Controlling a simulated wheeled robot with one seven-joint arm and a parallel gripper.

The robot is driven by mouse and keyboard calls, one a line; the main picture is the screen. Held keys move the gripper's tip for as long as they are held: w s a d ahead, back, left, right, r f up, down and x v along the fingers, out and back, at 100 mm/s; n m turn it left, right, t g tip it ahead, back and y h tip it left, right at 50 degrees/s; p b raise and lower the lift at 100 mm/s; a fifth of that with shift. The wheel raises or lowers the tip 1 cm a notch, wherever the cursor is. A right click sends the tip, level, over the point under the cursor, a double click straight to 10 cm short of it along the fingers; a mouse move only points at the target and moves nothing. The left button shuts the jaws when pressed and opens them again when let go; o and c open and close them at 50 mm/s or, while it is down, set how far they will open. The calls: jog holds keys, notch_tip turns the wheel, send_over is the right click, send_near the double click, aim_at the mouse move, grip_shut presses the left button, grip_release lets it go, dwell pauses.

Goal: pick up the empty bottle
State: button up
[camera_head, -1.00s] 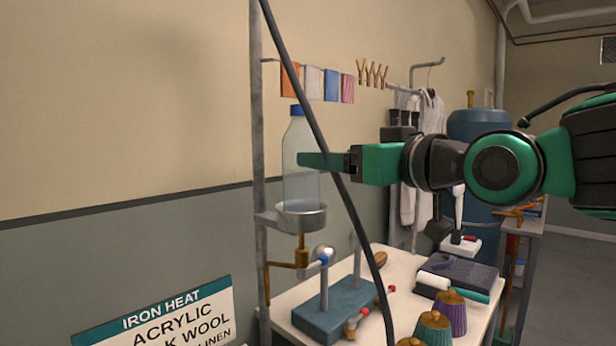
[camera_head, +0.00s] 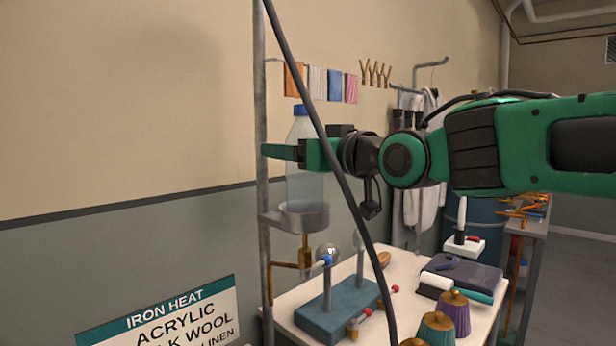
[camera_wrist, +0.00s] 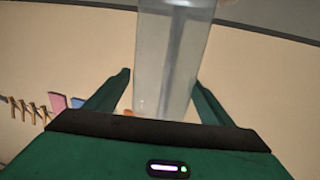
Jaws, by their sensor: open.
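The empty bottle (camera_head: 304,188) is clear with a blue cap. It stands upright in a round metal cup holder (camera_head: 304,220) on a thin upright pole. My gripper (camera_head: 283,152) is open at the height of the bottle's upper body, and a green finger crosses in front of it, hiding part of it. In the wrist view, the bottle (camera_wrist: 172,60) stands between the two spread fingers of my gripper (camera_wrist: 159,79). A small gap shows at the left finger; the right fingertip is close to the bottle's side, and I cannot tell whether it touches.
A black cable (camera_head: 345,185) runs slantwise in front of the bottle and my arm. Coloured cloth swatches (camera_head: 334,84) hang on the wall behind.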

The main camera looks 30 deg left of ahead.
jog(key=shift+w+a, duration=0.2)
jog(key=shift+a, duration=0.15)
jog(key=c, duration=1.2)
jog(key=shift+o, duration=0.2)
